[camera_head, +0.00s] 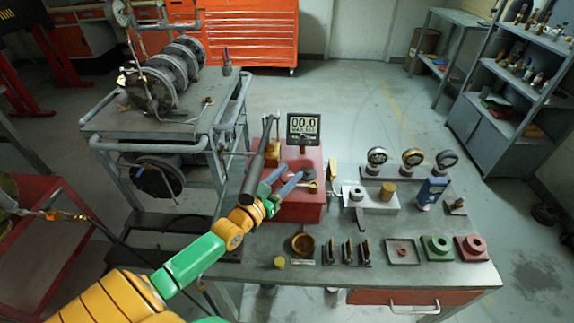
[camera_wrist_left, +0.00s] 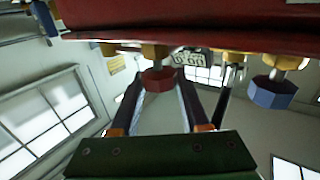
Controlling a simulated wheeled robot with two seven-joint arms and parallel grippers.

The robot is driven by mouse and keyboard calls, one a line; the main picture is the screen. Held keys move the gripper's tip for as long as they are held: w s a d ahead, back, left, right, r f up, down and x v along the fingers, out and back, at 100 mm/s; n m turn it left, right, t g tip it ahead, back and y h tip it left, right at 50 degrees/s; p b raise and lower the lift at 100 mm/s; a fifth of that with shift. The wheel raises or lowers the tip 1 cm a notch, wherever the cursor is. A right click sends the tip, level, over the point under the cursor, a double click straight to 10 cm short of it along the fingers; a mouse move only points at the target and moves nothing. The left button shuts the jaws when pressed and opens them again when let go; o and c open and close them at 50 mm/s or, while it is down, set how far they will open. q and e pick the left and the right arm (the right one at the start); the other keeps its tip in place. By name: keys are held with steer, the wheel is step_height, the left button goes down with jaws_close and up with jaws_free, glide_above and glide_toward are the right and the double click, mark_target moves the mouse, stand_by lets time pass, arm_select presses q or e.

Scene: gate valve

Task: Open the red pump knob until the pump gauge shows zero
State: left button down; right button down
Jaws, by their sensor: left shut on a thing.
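The red pump body (camera_head: 305,207) stands on the workbench, with a black digital gauge (camera_head: 303,127) above it reading 00.0. My left gripper (camera_head: 293,171) reaches its front from the left. In the left wrist view, the fingers are closed on both sides of the red knob (camera_wrist_left: 158,82), which sits on a short stem under the red body (camera_wrist_left: 190,14). The knob is hidden by the fingers in the head view. A blue knob (camera_wrist_left: 272,93) sits to the right, apart from the fingers. My right gripper is not in view.
Small gauges (camera_head: 412,158), a green block (camera_head: 437,246), a red block (camera_head: 471,248) and a brown round bowl (camera_head: 303,243) sit on the bench (camera_head: 350,278). A cart with a large valve assembly (camera_head: 165,80) stands at the left. A black lever (camera_head: 254,172) rises close beside my gripper.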

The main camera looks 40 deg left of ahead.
mark_target(283, 181)
arm_select(q)
steer(key=shift+r+n+y+p, duration=0.1)
steer(key=shift+n+y+p, duration=0.35)
steer(key=shift+y, duration=0.35)
steer(key=shift+c, duration=1.9)
jaws_free()
steer(key=s, duration=0.7)
steer(key=shift+d, duration=0.2)
